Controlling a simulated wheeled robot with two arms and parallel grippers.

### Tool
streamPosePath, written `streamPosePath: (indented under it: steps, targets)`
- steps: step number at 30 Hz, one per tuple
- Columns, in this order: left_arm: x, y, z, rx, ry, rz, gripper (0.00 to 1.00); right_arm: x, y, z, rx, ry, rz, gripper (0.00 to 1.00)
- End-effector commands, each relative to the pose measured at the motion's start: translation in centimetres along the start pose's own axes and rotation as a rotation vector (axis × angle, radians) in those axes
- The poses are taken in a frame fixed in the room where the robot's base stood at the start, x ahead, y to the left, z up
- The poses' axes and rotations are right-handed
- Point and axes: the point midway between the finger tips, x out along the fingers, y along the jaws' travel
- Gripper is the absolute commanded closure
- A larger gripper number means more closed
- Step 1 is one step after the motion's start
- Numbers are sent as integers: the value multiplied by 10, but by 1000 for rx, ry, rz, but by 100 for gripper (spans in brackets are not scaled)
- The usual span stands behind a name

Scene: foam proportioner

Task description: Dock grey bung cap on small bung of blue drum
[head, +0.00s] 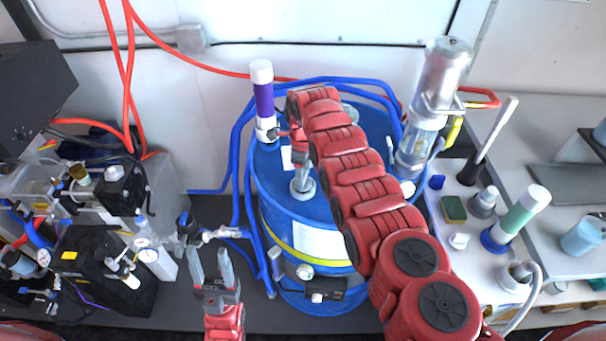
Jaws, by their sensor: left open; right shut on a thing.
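The blue drum (325,210) stands in the middle with a yellow band and a white label. My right arm reaches over its top from the lower right. My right gripper (302,172) points down and is shut on what looks like the grey bung cap (303,189), a pale round piece near the front left of the drum top. I cannot tell whether the cap touches the drum. The small bung is not clearly seen; the cap or my arm may hide it. My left gripper (210,264) is open and empty, left of the drum's lower front.
A purple-and-white tube (263,95) and a clear metal-capped cylinder (437,90) stand at the drum's rim. Blue hoses (236,150) loop around it. Black-and-grey equipment (105,250) crowds the left. A counter (465,225) at right holds a green-and-white bottle (517,217) and small parts.

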Motion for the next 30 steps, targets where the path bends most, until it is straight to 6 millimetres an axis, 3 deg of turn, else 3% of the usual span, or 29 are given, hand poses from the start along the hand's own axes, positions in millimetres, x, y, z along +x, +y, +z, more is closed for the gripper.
streamPosePath:
  steps: [22,23,25,30]
  targets:
    - [-11,0,2,0,0,0,50,12,0,0,-1,0,0,99]
    - [-10,0,2,0,0,0,50,11,0,0,-1,0,0,40]
    - [-10,0,2,0,0,0,50,11,0,0,-1,0,0,31]
    - [-10,0,2,0,0,0,50,11,0,0,-1,0,0,31]
